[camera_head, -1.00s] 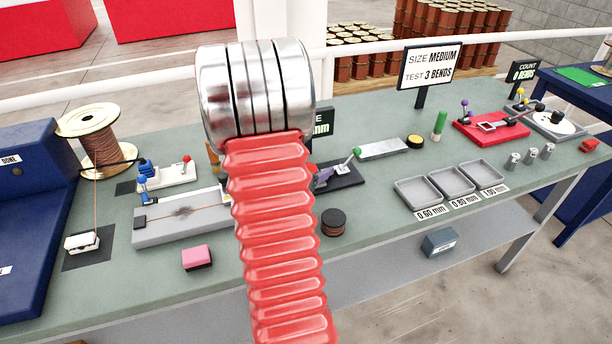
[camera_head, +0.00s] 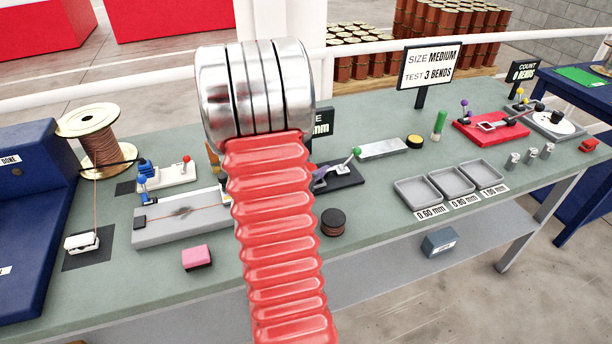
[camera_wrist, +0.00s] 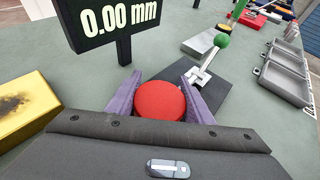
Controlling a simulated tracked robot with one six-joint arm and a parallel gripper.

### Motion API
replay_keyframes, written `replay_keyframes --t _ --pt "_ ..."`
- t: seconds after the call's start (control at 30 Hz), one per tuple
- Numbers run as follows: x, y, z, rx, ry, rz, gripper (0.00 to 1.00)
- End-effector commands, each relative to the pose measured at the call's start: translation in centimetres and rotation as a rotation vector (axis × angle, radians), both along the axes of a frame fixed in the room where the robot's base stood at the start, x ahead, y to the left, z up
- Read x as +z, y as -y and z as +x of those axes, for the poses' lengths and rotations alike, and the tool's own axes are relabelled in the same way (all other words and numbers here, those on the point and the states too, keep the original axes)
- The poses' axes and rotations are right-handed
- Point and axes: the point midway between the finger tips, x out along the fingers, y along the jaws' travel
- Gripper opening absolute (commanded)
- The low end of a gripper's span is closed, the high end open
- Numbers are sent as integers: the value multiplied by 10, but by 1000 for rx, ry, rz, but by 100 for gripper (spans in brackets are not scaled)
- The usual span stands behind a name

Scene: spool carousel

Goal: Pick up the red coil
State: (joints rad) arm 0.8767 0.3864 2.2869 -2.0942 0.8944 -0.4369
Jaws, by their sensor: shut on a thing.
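The red coil (camera_wrist: 160,101) shows as a round red disc in the wrist view, between the two purple fingers of my gripper (camera_wrist: 161,84). My gripper is shut on it, with a finger against each side. In the head view my own red arm hides the coil and most of the gripper; a bit of a purple finger shows just right of the arm. I cannot tell whether the coil touches the bench below.
A 0.00 mm display (camera_wrist: 117,22) stands just beyond the gripper. A green-knobbed lever (camera_wrist: 222,41) on a dark plate is close on the right. A dark round coil (camera_head: 333,222) and a pink block (camera_head: 197,257) lie nearer the bench front. Three grey trays (camera_head: 452,196) are to the right.

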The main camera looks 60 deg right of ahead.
Motion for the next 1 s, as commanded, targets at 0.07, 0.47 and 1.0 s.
replay_keyframes --t 0.07,0.47,1.0 --pt "0 0 0 1 0 0 17" --pt "5 0 0 0 1 -2 11" --pt "74 1 0 0 5 -5 11"
